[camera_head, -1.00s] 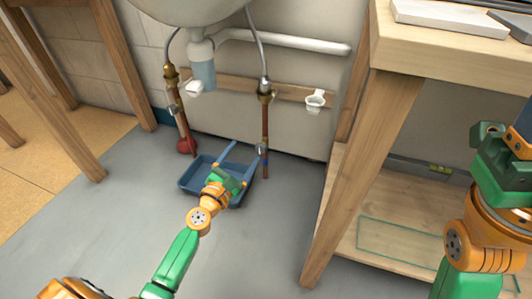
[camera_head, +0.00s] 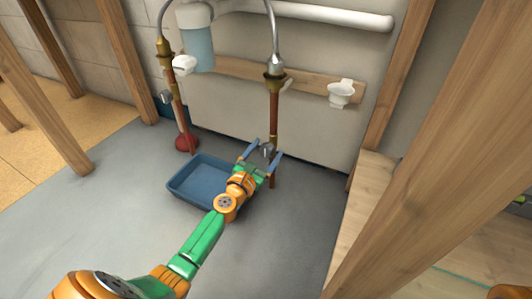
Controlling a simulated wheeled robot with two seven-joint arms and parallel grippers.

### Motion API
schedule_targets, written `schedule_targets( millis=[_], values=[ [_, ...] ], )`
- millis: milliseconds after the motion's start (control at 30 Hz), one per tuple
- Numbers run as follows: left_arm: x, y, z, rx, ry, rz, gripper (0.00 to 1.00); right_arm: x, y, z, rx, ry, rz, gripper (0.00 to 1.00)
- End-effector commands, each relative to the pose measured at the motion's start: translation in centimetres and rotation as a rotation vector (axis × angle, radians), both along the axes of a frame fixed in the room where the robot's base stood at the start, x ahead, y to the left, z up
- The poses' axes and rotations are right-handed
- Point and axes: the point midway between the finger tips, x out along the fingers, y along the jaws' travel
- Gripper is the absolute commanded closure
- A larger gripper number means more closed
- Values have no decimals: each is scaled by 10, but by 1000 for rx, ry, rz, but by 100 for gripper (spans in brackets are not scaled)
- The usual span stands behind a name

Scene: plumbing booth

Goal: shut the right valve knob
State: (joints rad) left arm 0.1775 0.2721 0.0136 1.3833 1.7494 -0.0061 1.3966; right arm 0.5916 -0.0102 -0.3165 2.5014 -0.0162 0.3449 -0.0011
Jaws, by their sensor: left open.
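The right valve knob (camera_head: 266,149) is a small grey piece low on the right copper pipe (camera_head: 274,108). My left gripper (camera_head: 262,153) is open at this pipe, with its blue-grey fingers on either side of the knob. The gripper partly hides the valve, and I cannot tell whether the fingers touch it. My right gripper is out of view; only an orange bit of my right arm shows at the bottom right corner.
A blue tray (camera_head: 190,187) lies on the grey floor under the pipes, beneath my left gripper. A white cup-shaped holder (camera_head: 341,94) is on the wooden rail. A thick wooden leg (camera_head: 430,150) blocks the right side.

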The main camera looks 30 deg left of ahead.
Motion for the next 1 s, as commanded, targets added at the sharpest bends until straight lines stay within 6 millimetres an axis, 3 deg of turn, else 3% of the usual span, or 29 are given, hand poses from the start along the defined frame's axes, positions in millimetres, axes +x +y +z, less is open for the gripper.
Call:
schedule_targets(
  millis=[200, 500, 767, 1000],
  values=[
    [0, 0, 0, 1, 0, 0, 22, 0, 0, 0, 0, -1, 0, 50],
    [0, 0, 0, 1, 0, 0, 100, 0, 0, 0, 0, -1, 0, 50],
    [0, 0, 0, 30, 2, 0, 100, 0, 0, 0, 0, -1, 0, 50],
    [0, 0, 0, 163, 9, 0, 100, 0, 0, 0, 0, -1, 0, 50]
  ],
)
